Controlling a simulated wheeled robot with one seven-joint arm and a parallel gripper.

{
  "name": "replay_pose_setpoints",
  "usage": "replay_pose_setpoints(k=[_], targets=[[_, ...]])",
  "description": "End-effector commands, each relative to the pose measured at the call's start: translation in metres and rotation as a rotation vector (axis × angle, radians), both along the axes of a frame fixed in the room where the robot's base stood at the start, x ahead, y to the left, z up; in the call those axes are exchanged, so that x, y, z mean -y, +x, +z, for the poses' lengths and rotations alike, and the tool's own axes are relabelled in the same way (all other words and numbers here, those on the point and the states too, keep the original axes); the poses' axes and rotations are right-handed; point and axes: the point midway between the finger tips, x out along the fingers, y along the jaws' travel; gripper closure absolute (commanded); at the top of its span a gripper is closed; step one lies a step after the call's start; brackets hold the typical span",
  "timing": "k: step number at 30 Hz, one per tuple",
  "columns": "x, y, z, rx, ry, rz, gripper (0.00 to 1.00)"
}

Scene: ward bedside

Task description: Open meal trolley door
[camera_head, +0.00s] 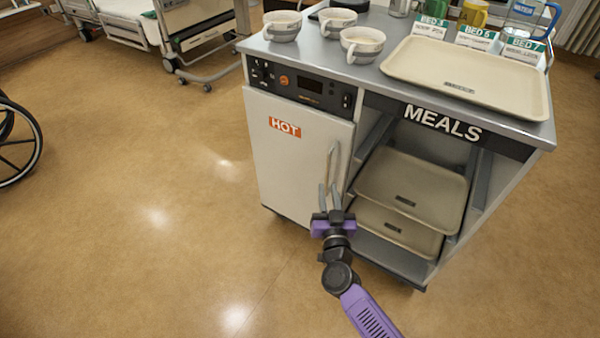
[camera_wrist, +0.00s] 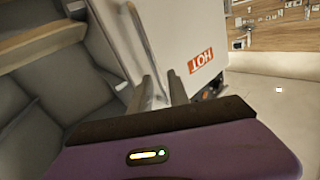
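The meal trolley (camera_head: 455,118) stands at the centre right in the head view. Its pale door (camera_head: 285,160), marked HOT, is on the left half of the front and looks shut. A slim upright grey handle (camera_head: 331,163) runs near the door's right edge. My gripper (camera_head: 331,187) is at the handle's lower end, with its two fingers apart. In the wrist view the door (camera_wrist: 190,30) appears upside down. The handle (camera_wrist: 141,38) reaches down towards the gap between my fingertips (camera_wrist: 161,76). I cannot tell whether the fingers touch it.
The trolley's right half has open shelves with trays (camera_head: 410,188). Cups (camera_head: 362,44), a large tray (camera_head: 470,75) and bed cards (camera_head: 475,37) stand on top. A bed (camera_head: 130,25) is behind left, a wheelchair wheel (camera_head: 20,140) far left. The floor left of the trolley is clear.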

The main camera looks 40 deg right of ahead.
Motion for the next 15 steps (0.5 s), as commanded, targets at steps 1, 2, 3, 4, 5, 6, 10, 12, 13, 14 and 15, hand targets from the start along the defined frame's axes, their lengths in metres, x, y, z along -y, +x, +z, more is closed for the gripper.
replay_pose_setpoints(k=[1, 2, 3, 4, 5, 6, 10, 12, 13, 14, 15], targets=[[0.004, -0.005, -0.011, -0.031, -0.006, -0.016, 0.78], [0.005, -0.007, -0.014, -0.043, -0.015, -0.023, 0.78], [0.007, -0.008, -0.015, -0.055, -0.025, -0.032, 0.78], [0.007, -0.008, -0.015, -0.061, -0.033, -0.036, 0.78], [0.008, -0.009, -0.014, -0.068, -0.042, -0.039, 0.78], [0.008, -0.009, -0.014, -0.075, -0.056, -0.042, 0.78], [0.011, -0.005, -0.014, -0.088, -0.078, -0.043, 0.78], [0.015, 0.002, -0.015, -0.087, -0.079, -0.042, 0.78], [0.018, 0.005, -0.015, -0.086, -0.078, -0.043, 0.78], [0.021, 0.008, -0.015, -0.086, -0.078, -0.044, 0.78], [0.024, 0.013, -0.015, -0.086, -0.077, -0.043, 0.78]])
